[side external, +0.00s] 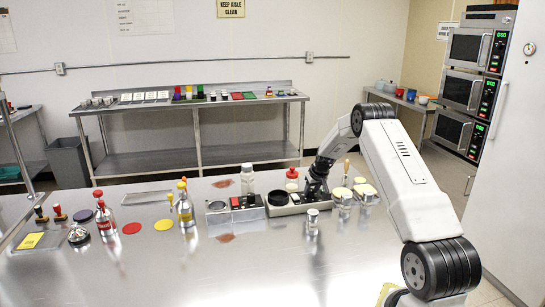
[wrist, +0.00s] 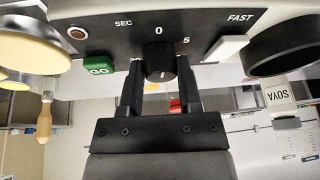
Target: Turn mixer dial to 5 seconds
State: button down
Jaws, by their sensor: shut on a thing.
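The mixer dial (wrist: 160,58) is a black knob on a dark panel (wrist: 195,18), seen in the wrist view. The panel prints "SEC", "0" above the knob, "5" to its right and "FAST" further right; a label left of the knob is partly hidden. My gripper (wrist: 160,85) is shut on the dial, one finger on each side. A small pale mark shows low on the knob, but its exact reading is unclear. In the side view my gripper (side external: 316,190) is down at the mixer (side external: 287,211), and the dial is hidden.
The panel has a green GO button (wrist: 98,65) and a white rocker switch (wrist: 226,47). A black round part (wrist: 290,47) sits beside it. Pale-lidded jars (side external: 343,200) stand close to my gripper, and a glass jar (side external: 312,222) stands in front.

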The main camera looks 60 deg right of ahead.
aim_at(307, 200)
jog(key=shift+m, duration=0.3)
jog(key=shift+w+a+m+g+h, duration=0.1)
jog(key=shift+m+g+h, duration=0.3)
jog(key=shift+m, duration=0.8)
jog(key=shift+w+m+g+h, duration=0.1)
jog(key=shift+m+g+h, duration=0.3)
jog(key=shift+m, duration=0.8)
jog(key=shift+m+g+h, duration=0.15)
jog(key=shift+m+g, duration=0.35)
jog(key=shift+m, duration=0.85)
jog(key=shift+m+g+h, duration=0.15)
jog(key=shift+m+g, duration=0.35)
jog(key=shift+m, duration=0.85)
jog(key=shift+c, duration=1.4)
grip_release()
jog(key=v, duration=0.7)
jog(key=shift+a+r, duration=0.2)
jog(key=shift+r, duration=0.2)
